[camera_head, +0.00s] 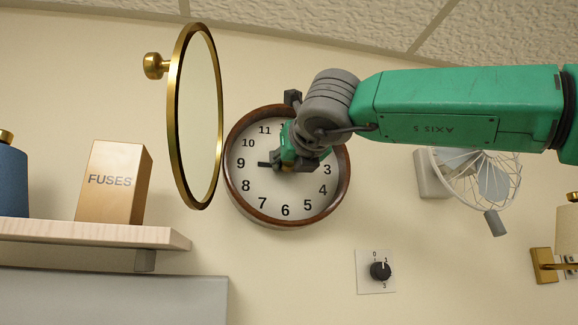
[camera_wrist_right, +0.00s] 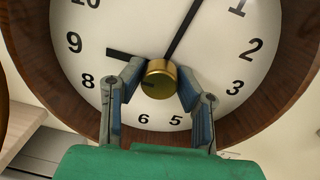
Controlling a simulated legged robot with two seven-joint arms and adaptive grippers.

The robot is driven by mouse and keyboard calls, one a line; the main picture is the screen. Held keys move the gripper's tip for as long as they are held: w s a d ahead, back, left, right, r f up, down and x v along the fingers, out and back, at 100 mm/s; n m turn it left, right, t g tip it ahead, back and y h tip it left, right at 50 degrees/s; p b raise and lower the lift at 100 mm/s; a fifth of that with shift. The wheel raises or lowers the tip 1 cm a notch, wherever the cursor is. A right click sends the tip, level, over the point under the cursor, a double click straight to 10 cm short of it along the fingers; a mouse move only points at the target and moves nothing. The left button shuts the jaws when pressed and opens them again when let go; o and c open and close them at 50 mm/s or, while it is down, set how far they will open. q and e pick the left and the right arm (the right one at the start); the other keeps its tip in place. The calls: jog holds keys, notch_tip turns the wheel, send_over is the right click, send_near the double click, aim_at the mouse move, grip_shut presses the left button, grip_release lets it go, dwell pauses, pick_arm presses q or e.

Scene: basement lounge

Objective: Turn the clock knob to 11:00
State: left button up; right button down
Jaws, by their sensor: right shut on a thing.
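The round clock (camera_head: 243,205) hangs on the wall in the head view, with a dark wooden rim and a white face. Its brass knob (camera_wrist_right: 159,80) is at the centre of the face in the wrist view; in the head view my gripper hides it. The short black hand (camera_wrist_right: 122,54) points at about 9. The long hand (camera_wrist_right: 184,30) runs up toward the top, left of the 1; its tip is cut off. My right gripper (camera_head: 300,160) reaches in from the right, its two fingers closed on either side of the knob (camera_wrist_right: 160,82). My left gripper is out of view.
A brass-framed round mirror (camera_head: 174,125) juts out close to the clock's left. A shelf (camera_head: 100,233) at left holds a FUSES box (camera_head: 112,182) and a blue object (camera_head: 12,182). A wire-caged fan (camera_head: 485,180), a dial switch (camera_head: 380,271) and a lamp (camera_head: 566,235) are at right.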

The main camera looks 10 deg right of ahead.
jog(key=shift+s+r, duration=0.1)
jog(key=shift+r, duration=0.05)
dwell(0.8)
jog(key=c, duration=1.2)
grip_release()
jog(key=shift+s, duration=0.15)
jog(key=s, duration=1.1)
jog(key=shift+s+d, duration=0.4)
jog(key=shift+a, duration=0.1)
